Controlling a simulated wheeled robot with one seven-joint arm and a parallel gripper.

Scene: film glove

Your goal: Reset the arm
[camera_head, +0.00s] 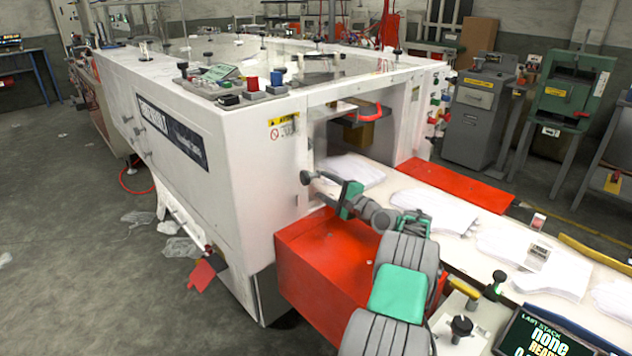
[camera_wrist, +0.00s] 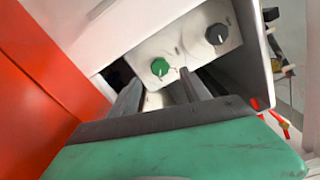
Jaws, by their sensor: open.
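My arm rises from the lower middle of the head view and bends left toward the large white machine (camera_head: 236,165). My gripper (camera_head: 324,180) is at the machine's front opening, above the red cover (camera_head: 330,255). I cannot tell whether the fingers touch the panel.
A pale conveyor (camera_head: 455,250) runs right from the opening, bearing several flat white piles. A display (camera_head: 545,335) at lower right reads "LAST STACK none". Grey (camera_head: 478,110) and green (camera_head: 572,90) machines stand at the back right.

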